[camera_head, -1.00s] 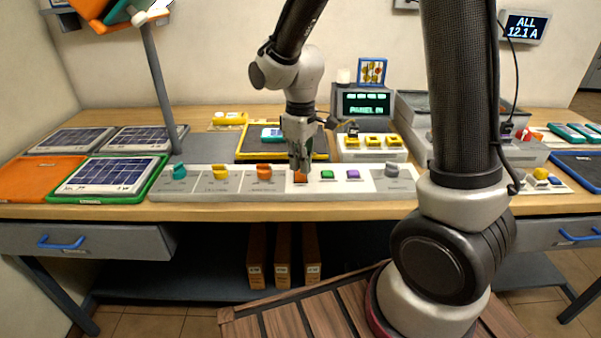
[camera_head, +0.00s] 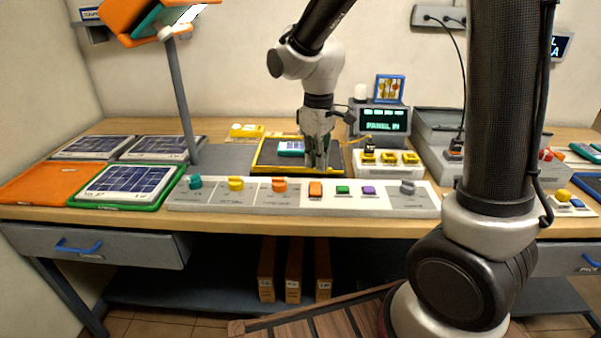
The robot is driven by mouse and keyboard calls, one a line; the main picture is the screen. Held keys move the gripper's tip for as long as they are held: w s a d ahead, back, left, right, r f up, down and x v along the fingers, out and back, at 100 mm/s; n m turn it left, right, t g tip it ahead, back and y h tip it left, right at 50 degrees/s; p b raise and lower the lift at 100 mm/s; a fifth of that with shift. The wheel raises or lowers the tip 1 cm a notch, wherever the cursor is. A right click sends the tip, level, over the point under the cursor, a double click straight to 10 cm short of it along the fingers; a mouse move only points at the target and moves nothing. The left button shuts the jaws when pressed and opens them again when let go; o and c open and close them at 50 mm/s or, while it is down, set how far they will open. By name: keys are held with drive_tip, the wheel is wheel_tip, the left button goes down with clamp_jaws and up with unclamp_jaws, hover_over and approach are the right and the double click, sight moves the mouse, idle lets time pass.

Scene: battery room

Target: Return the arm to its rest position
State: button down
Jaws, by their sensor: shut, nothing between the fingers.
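My gripper (camera_head: 317,164) is shut and empty. My arm reaches in from the top and bends down at the wrist. The orange square button (camera_head: 316,188) on the strip lies just below the fingertips in the picture, with a visible gap between them. The gripper hides part of the tray and the area behind it.
Teal, yellow and orange knobs (camera_head: 279,184), green and purple buttons (camera_head: 369,190) and a grey knob line the strip. A lit panel display (camera_head: 385,120) and yellow-topped block (camera_head: 390,158) stand behind, right. Solar panels (camera_head: 125,181) and a slanted post (camera_head: 180,100) are at left.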

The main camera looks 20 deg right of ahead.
drive_tip(key=shift+s+m, duration=0.15)
drive_tip(key=shift+m, duration=0.15)
drive_tip(key=s+d+r+m+t, duration=0.2)
drive_tip(key=s+d+r+m, duration=0.2)
drive_tip(key=s, duration=0.5)
drive_tip(key=s+d+r+m+t, duration=0.2)
drive_tip(key=s+d+r+m, duration=0.1)
drive_tip(key=s+d+r, duration=0.5)
drive_tip(key=s+d, duration=0.1)
drive_tip(key=d, duration=0.2)
drive_tip(key=shift+s+r+m, duration=0.2)
drive_tip(key=shift+s+m, duration=0.15)
drive_tip(key=shift+m, duration=0.05)
